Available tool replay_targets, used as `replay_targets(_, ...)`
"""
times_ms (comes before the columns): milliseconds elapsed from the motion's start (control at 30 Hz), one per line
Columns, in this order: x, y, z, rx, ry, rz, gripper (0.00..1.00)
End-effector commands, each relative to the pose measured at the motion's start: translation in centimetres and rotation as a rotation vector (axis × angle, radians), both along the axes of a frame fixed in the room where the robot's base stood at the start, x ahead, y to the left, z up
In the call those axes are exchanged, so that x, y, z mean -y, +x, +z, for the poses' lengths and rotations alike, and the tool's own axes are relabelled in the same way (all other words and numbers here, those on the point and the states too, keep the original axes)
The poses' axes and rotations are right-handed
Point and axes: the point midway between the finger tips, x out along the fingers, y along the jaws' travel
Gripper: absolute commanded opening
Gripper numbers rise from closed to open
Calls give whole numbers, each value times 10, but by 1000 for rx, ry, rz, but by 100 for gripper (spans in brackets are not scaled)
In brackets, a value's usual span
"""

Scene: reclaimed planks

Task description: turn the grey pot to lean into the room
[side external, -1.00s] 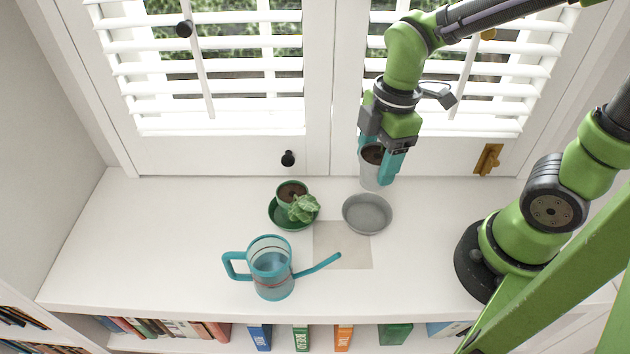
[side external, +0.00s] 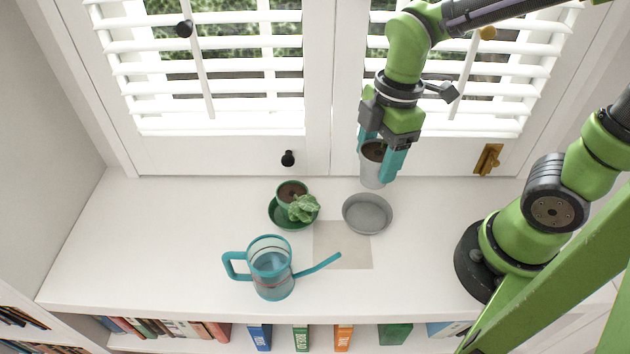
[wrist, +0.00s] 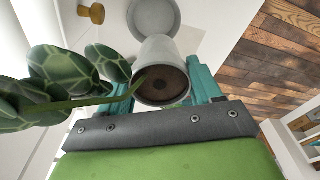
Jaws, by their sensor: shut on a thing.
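The grey pot (side external: 372,173) is upright or nearly so between the teal fingers of my gripper (side external: 379,160), near the window side of the white sill. My gripper is shut on it. In the wrist view, the pot (wrist: 157,57) shows its dark soil between the fingers (wrist: 160,88). Its plant (wrist: 62,80) has a stem and large green leaves reaching to the left there. The leaves are not seen in the side view. The grey saucer (side external: 367,214) sits empty on the sill in front of the pot. I cannot tell if the pot's base touches the sill.
A green pot (side external: 292,190) with a leafy plant stands in a green saucer (side external: 281,222) to the left. A teal watering can (side external: 271,270) stands in front, its spout pointing right. White shutters (side external: 230,80) rise close behind. The sill's left side is clear.

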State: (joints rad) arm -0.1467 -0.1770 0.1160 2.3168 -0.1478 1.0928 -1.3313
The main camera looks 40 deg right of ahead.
Motion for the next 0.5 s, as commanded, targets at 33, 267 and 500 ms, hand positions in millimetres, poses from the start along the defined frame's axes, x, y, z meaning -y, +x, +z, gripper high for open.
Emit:
replay_targets(33,-1,-3,-8,-4,-1,-36,22)
replay_targets(267,-1,-5,-30,-3,0,-393,22)
replay_targets(500,0,-6,-47,-3,-1,-811,22)
